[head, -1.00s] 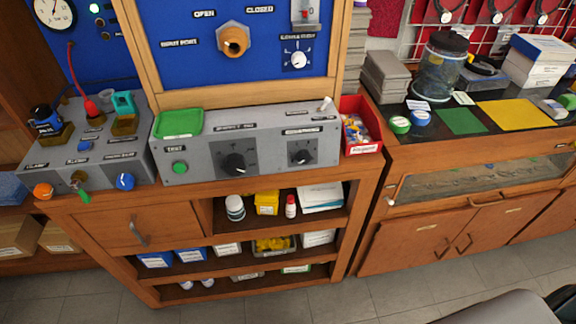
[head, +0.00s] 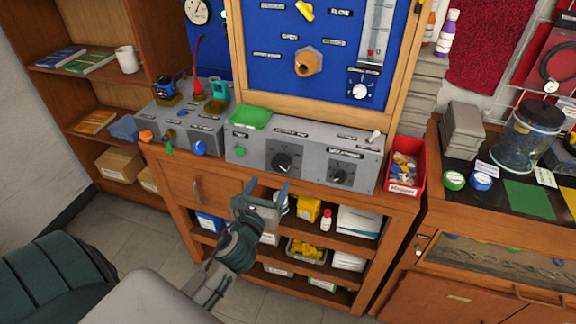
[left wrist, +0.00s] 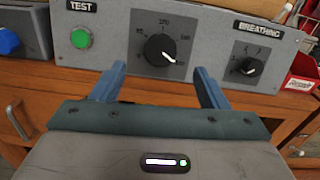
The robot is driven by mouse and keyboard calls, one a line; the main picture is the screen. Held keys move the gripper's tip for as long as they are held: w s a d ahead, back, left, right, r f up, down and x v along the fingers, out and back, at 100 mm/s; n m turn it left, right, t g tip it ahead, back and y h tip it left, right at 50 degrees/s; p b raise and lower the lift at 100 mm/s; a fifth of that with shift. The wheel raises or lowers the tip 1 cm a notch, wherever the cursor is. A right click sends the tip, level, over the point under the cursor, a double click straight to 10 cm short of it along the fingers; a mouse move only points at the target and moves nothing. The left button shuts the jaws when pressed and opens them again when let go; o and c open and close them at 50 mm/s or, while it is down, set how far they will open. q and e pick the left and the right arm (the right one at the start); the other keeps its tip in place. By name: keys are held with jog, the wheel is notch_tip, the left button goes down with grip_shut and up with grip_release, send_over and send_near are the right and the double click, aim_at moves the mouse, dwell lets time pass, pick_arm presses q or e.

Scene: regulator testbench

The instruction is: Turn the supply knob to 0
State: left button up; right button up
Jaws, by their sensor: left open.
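A large black knob (head: 282,162) with a numbered scale sits on the front of a grey console (head: 255,168); its label is too small to read. In the left wrist view this knob (left wrist: 158,49) has its white pointer toward the lower right. A smaller black knob (head: 339,176) is right of it, under a label that starts "BREATHING" in the left wrist view. My left gripper (head: 266,187) is open and empty, below and in front of the large knob, apart from it. In the left wrist view its fingers (left wrist: 158,70) stand either side of the knob's lower part. My right gripper is not in view.
A green test button (head: 240,152) is left of the large knob. A green tray (head: 250,117) lies on the console, and a red bin (head: 405,178) stands at its right end. A blue panel with a white dial (head: 360,91) rises behind. Shelves with bottles are below.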

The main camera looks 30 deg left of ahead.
aim_at(279, 166)
pick_arm(q)
jog(key=p+x, duration=0.1)
jog(key=x, duration=0.7)
jog(key=shift+w, duration=0.25)
jog(key=c, duration=1)
